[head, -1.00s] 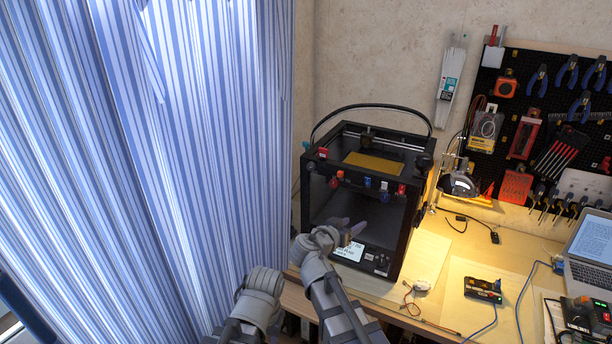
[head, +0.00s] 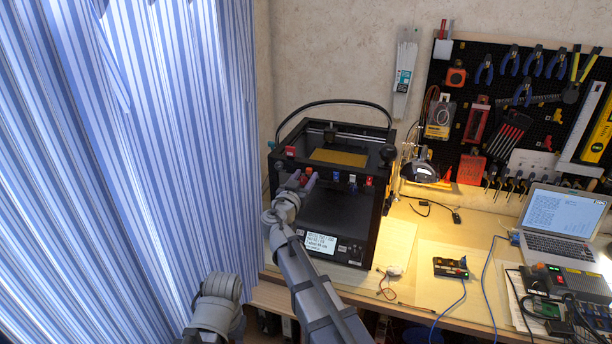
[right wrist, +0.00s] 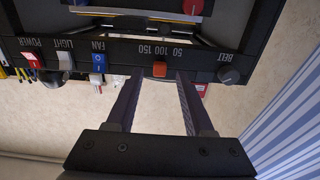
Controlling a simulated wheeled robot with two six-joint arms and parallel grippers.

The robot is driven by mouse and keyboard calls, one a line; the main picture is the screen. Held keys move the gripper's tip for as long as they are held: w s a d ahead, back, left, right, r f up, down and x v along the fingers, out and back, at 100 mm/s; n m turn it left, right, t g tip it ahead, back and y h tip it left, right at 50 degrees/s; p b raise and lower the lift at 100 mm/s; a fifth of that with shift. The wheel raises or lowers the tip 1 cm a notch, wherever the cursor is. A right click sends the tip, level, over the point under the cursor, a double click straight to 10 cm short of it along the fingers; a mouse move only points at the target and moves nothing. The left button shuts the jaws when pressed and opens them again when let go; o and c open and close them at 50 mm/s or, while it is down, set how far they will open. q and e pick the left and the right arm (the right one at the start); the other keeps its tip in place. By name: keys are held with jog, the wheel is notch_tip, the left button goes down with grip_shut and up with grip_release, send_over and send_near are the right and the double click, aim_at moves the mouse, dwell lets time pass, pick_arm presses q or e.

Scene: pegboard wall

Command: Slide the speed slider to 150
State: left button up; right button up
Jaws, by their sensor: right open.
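The black 3D printer (head: 386,205) stands on the workbench, with a row of controls along its upper front rail. In the right wrist view, which shows the panel upside down, the orange speed slider knob (right wrist: 159,69) sits by the middle of the 50, 100, 150 scale, close to the 100 mark. My right gripper (right wrist: 158,80) is open, with one finger on each side of the knob and visible gaps. In the head view my right gripper (head: 304,180) is at the printer's front rail, left of the blue switch (head: 352,184). My left gripper is out of view.
POWER (right wrist: 32,59), LIGHT (right wrist: 65,61) and FAN (right wrist: 97,62) switches sit along the same panel; a BELT knob (right wrist: 229,77) is beyond the slider's other end. A striped curtain (head: 130,150) hangs left; a laptop (head: 560,220) stands right.

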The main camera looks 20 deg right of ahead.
jog(key=shift+x, duration=0.8)
jog(key=shift+c, duration=0.2)
grip_shut()
jog(key=shift+s+d, duration=0.1)
dwell(0.7)
